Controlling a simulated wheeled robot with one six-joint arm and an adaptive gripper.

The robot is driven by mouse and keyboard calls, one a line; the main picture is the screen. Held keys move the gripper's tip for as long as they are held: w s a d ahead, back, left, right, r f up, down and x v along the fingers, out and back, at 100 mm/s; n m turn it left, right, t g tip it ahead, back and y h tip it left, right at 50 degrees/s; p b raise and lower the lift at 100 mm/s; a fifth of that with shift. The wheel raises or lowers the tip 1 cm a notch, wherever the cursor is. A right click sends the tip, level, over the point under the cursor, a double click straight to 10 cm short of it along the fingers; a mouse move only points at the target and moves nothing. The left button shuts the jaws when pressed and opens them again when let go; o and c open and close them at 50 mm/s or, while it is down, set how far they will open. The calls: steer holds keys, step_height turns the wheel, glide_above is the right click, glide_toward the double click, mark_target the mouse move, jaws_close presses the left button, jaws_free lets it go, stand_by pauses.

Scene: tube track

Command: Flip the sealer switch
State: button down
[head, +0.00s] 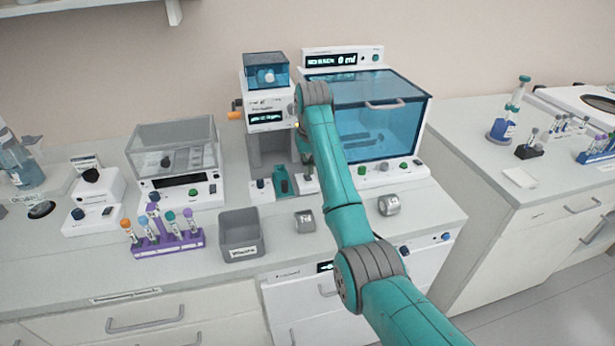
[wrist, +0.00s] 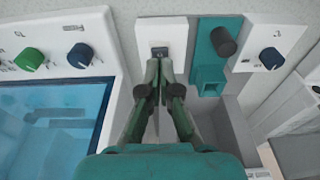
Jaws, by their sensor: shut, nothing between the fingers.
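The sealer (head: 266,112) looks to be the narrow white machine with a blue clear top and a small display, mid-bench; its label is too blurred to read surely. A small dark switch (wrist: 159,53) sits on a white block (wrist: 161,36) at its base, also visible in the head view (head: 307,184). My gripper (wrist: 160,68) is shut and empty, its fingertips right at the near edge of the switch. I cannot tell whether they touch it. In the head view my gripper (head: 306,166) points down over this block, partly hidden by my arm.
A teal piece with a black knob (wrist: 223,41) and a blue-knobbed panel (wrist: 270,58) stand close beside the switch. A blue-windowed cabinet (head: 375,118) is to the right. A grey bin (head: 240,240), metal weights (head: 305,221) and a purple tube rack (head: 170,243) stand in front.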

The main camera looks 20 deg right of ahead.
mark_target(309, 179)
steer(key=shift+f, duration=1.1)
stand_by(0.6)
steer(key=shift+r, duration=3.55)
